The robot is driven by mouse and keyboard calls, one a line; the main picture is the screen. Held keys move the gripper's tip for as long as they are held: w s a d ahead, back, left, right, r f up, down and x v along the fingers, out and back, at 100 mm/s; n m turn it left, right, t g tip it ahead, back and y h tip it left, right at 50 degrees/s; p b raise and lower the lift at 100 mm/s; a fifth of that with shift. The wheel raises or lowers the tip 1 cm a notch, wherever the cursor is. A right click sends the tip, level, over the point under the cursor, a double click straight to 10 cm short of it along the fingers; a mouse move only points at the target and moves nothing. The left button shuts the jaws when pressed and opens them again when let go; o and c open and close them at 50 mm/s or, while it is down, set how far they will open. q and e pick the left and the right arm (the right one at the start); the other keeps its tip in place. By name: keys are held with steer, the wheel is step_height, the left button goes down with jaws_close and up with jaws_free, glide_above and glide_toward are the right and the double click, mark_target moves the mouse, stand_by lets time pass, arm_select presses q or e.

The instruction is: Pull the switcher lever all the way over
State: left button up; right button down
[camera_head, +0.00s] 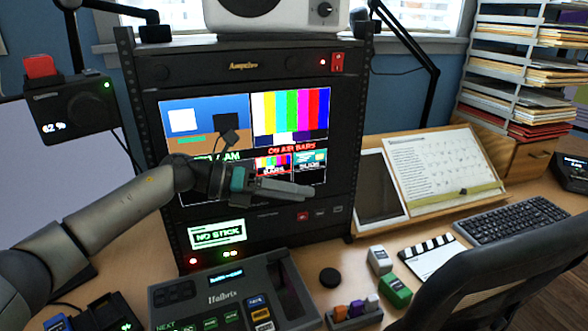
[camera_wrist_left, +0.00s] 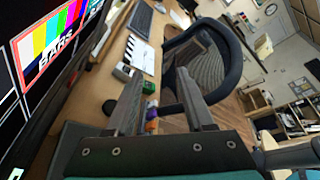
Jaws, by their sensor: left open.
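The switcher (camera_head: 215,295) is a grey console with lit buttons and a small blue display, at the front of the desk in the head view. A dark slot (camera_head: 290,290) runs along its right side; I cannot clearly make out the lever there. My left gripper (camera_head: 308,191) is in front of the monitor rack, above and behind the switcher, pointing right and apart from it. In the left wrist view its two fingers (camera_wrist_left: 159,76) are spread with nothing held between them. My right gripper is not in view.
The rack's screen (camera_head: 290,115) stands close behind my left arm. Small coloured blocks (camera_head: 355,308), a green-and-white block (camera_head: 394,290) and a clapperboard (camera_head: 430,258) lie right of the switcher. A dark chair (camera_head: 500,270) stands at front right.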

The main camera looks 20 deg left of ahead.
arm_select(q)
steer(key=shift+r+p, duration=0.3)
steer(key=shift+r, duration=1.55)
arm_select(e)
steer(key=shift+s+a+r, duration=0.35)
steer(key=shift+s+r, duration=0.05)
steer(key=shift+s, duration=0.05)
